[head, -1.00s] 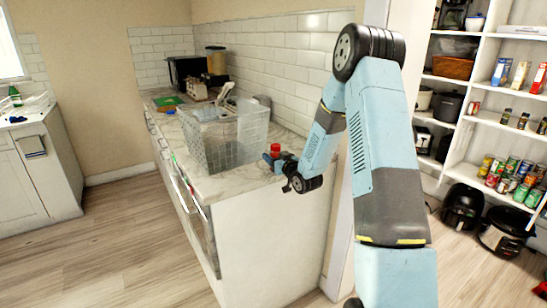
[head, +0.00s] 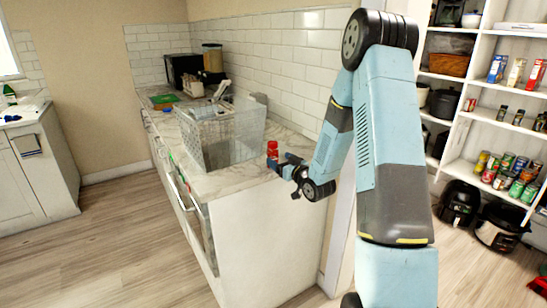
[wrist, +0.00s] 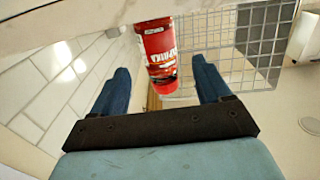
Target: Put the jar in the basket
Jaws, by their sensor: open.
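The jar (head: 272,149) is red with a paprika label and stands on the counter near its front end. In the wrist view the jar (wrist: 160,58) shows large between my two blue fingers, with a gap on each side. My gripper (head: 282,165) is open and empty just to the right of the jar; its fingers also show in the wrist view (wrist: 160,75). The wire-mesh basket (head: 247,130) stands on the counter just behind and left of the jar. In the wrist view the basket (wrist: 237,50) is beyond the right finger. The jar's lower part is partly hidden in the head view.
The marble counter (head: 222,183) has a bare front strip. A tiled wall (head: 290,70) runs along its right side. A tall container (head: 213,60) and a dark appliance stand far back. Pantry shelves (head: 470,120) with cans and boxes are at the right.

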